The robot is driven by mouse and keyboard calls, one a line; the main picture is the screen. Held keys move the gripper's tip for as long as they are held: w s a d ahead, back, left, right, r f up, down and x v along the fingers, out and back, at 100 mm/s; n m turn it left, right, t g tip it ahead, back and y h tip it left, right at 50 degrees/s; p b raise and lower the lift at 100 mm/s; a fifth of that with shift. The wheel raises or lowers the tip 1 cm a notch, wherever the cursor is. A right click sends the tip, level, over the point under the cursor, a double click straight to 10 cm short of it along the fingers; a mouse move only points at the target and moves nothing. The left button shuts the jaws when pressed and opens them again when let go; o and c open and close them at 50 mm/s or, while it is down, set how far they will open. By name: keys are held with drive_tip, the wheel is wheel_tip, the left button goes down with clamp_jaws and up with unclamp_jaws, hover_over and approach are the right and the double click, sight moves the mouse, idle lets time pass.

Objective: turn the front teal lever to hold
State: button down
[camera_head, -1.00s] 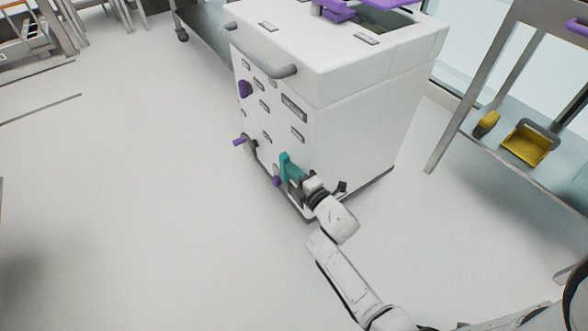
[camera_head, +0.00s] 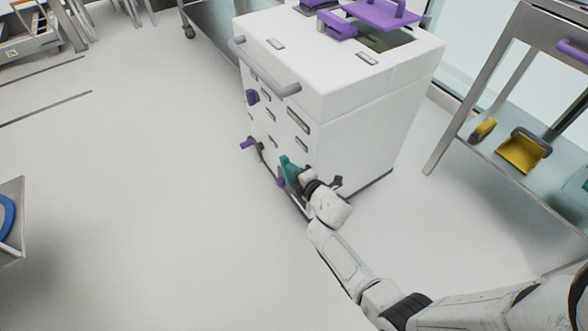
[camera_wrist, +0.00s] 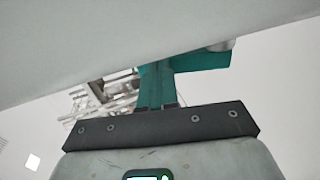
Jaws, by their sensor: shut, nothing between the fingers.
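The teal lever (camera_head: 287,170) is low on the front face of the white cabinet (camera_head: 345,125), near its right edge. In the wrist view the teal lever (camera_wrist: 160,80) stands just beyond the dark gripper bar, with a teal arm running right to a grey round end. My gripper (camera_head: 303,182) is at the lever, close against it. Its fingers are hidden in the wrist view, and contact cannot be made out. The lever's label is too small to read.
Purple knobs (camera_head: 252,97) and a purple-handled lever (camera_head: 247,144) are on the same face. A grey bar handle (camera_head: 265,72) sticks out above.

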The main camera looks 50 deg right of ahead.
sight(286, 162)
drive_tip(key=shift+w+d+b, duration=0.25)
drive_tip(key=shift+w, duration=0.6)
drive_tip(key=shift+w+d+b, duration=0.2)
drive_tip(key=shift+w+d, duration=0.05)
drive_tip(key=shift+w, duration=0.6)
drive_tip(key=shift+r, duration=0.1)
